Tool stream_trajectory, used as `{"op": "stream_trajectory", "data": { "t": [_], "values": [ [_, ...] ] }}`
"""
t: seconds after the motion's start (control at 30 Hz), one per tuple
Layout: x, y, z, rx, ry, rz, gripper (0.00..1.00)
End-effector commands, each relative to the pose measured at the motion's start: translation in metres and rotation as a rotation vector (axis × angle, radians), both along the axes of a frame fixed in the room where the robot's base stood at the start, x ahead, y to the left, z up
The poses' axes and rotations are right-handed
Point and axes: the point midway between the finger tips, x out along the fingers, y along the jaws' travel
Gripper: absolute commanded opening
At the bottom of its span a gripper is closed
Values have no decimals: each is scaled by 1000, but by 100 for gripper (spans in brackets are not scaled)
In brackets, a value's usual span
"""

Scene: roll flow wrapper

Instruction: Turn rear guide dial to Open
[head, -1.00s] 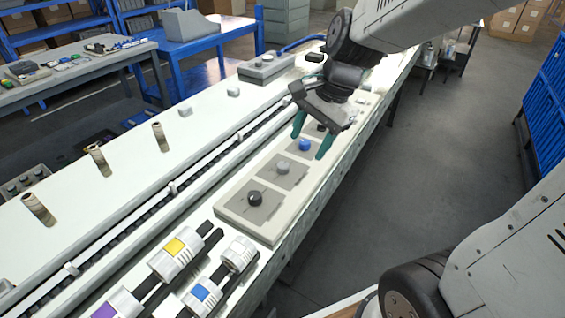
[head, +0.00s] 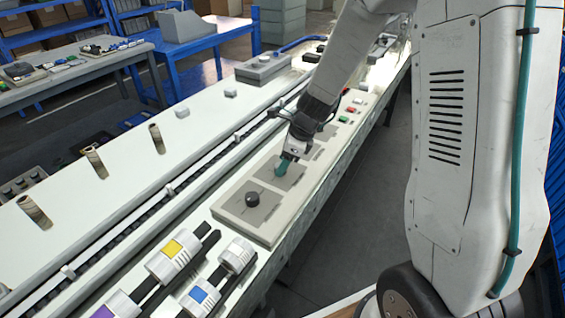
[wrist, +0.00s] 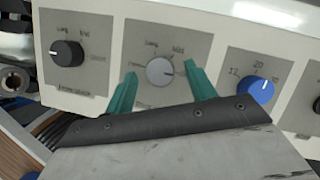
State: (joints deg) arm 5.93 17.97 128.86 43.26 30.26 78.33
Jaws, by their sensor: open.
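My gripper (head: 284,167) is open over the panel of dials in the head view. In the wrist view its two teal fingers (wrist: 161,86) stand on either side of a grey dial (wrist: 159,71), with a gap on each side. The grey dial's pointer is turned to the right. A black dial (wrist: 67,54) sits left of it and a blue dial (wrist: 262,91) right of it. The black dial also shows in the head view (head: 252,199); the grey one is hidden there by my gripper. The labels are too small to tell which dial is the rear guide dial.
Red and green buttons (head: 347,115) lie farther along the panel. Labelled rolls (head: 172,258) stand at the near end of the machine. A guide rail (head: 160,198) runs left of the dials. Open floor lies to the right.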

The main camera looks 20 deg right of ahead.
Motion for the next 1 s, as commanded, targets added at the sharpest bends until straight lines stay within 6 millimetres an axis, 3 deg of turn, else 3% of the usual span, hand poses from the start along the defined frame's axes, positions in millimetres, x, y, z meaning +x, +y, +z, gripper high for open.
{"op": "stream_trajectory", "data": {
  "t": [0.37,0.4,0.57,1.0],
  "values": [
    [2,4,-10,0,0,1,55],
    [2,4,-10,0,0,1,52],
    [2,3,-10,0,0,1,11],
    [3,3,-10,0,0,73,11]
  ]
}}
